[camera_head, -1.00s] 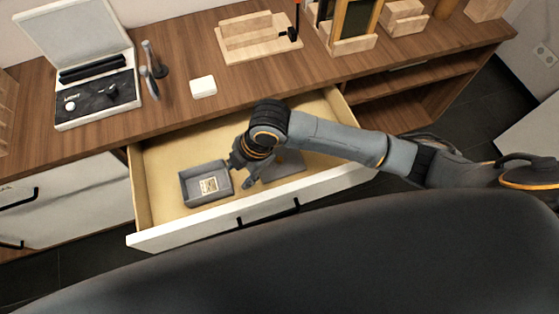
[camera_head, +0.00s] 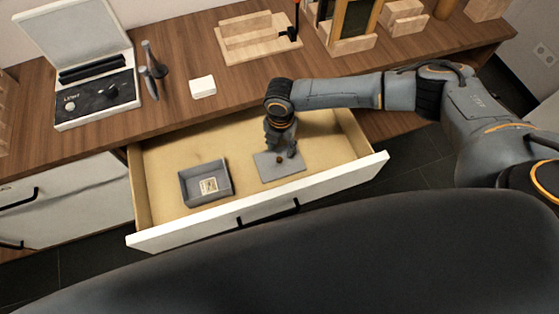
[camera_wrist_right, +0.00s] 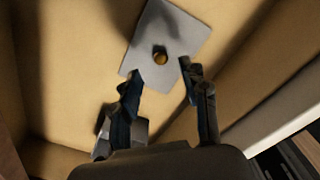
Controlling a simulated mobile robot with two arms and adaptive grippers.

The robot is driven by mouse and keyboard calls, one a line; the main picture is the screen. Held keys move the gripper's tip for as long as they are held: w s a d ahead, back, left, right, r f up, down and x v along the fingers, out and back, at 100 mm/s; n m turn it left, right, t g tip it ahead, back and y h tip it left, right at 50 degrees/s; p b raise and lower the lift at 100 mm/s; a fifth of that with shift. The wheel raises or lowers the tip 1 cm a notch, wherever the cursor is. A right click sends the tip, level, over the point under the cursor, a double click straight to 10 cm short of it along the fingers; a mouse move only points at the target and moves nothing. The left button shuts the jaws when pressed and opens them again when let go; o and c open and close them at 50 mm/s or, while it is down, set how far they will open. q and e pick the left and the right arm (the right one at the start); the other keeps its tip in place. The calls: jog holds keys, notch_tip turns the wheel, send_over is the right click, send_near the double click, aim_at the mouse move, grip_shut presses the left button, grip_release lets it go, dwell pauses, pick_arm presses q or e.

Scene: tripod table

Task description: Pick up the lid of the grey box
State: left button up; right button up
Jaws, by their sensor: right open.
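The grey lid (camera_head: 279,167) lies flat in the open drawer, right of the grey box. The wrist view shows the lid (camera_wrist_right: 184,38) with a round brass-coloured knob (camera_wrist_right: 160,55) in its middle. The open grey box (camera_head: 187,189) stands in the drawer with a small pale label card inside. My right gripper (camera_head: 282,151) points down over the lid, close to the knob. In the wrist view its two fingers (camera_wrist_right: 161,72) are apart and empty, with the knob just beyond the tips, between their lines. My left gripper is not in view.
The drawer (camera_head: 150,235) is pulled out, with its walls around the box and lid. The wooden tabletop (camera_head: 180,122) above holds a white block (camera_head: 203,87), an open case (camera_head: 90,100) and wooden stands. The drawer floor around the lid is mostly clear.

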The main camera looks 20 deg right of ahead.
aim_at(280, 159)
jog(key=shift+s+a+f, duration=0.1)
jog(key=shift+f, duration=1.45)
jog(key=shift+s+a+f, duration=0.1)
jog(key=shift+f, duration=1.4)
grip_shut()
